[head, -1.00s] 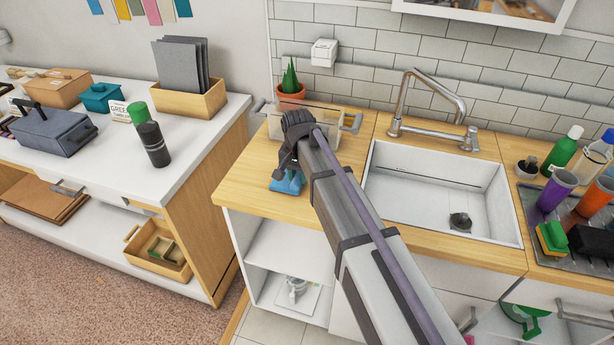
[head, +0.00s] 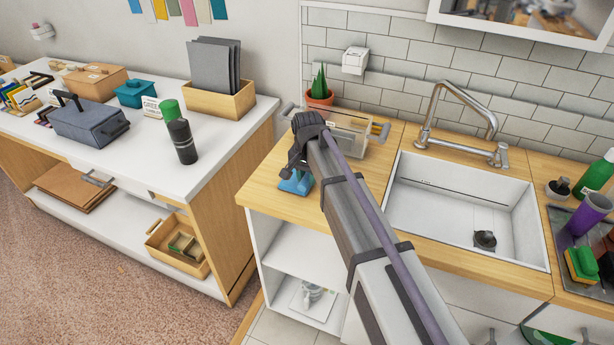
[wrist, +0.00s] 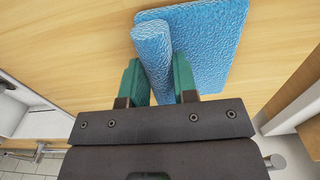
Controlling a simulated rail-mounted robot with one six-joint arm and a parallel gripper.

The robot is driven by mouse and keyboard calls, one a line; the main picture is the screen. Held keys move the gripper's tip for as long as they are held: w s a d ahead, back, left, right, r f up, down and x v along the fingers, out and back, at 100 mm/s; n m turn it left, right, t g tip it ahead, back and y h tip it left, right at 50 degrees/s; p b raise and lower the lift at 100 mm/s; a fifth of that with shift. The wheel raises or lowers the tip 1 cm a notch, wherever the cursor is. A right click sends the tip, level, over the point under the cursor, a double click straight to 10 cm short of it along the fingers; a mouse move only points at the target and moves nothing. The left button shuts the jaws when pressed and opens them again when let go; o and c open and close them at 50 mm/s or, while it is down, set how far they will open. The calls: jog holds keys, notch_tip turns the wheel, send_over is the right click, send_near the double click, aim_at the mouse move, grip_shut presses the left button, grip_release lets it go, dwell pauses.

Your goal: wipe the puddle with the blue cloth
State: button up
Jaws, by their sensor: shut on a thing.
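The blue cloth (wrist: 208,42) lies on the wooden counter in the wrist view, with a rolled or folded part standing up between my fingers. My gripper (wrist: 158,80) has its green fingertips on both sides of that fold and is shut on it. In the head view a small part of the cloth (head: 296,183) shows below my gripper (head: 295,168), near the left end of the counter (head: 262,192). I cannot make out the puddle in either view; my arm and the cloth hide part of the counter.
A clear bin (head: 352,135) stands just behind my gripper, with a potted plant (head: 320,95) behind it. The sink (head: 450,205) is to the right. The counter ends at the left, with a gap before the white table (head: 215,150).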

jog(key=shift+w+d, duration=0.2)
jog(key=shift+d, duration=0.65)
jog(key=shift+w+d, duration=0.25)
jog(key=shift+d, duration=0.55)
jog(key=shift+w+d, duration=0.2)
jog(key=shift+d, duration=0.65)
jog(key=shift+r, duration=0.1)
notch_tip(320, 180, up, 7)
jog(key=p, duration=0.7)
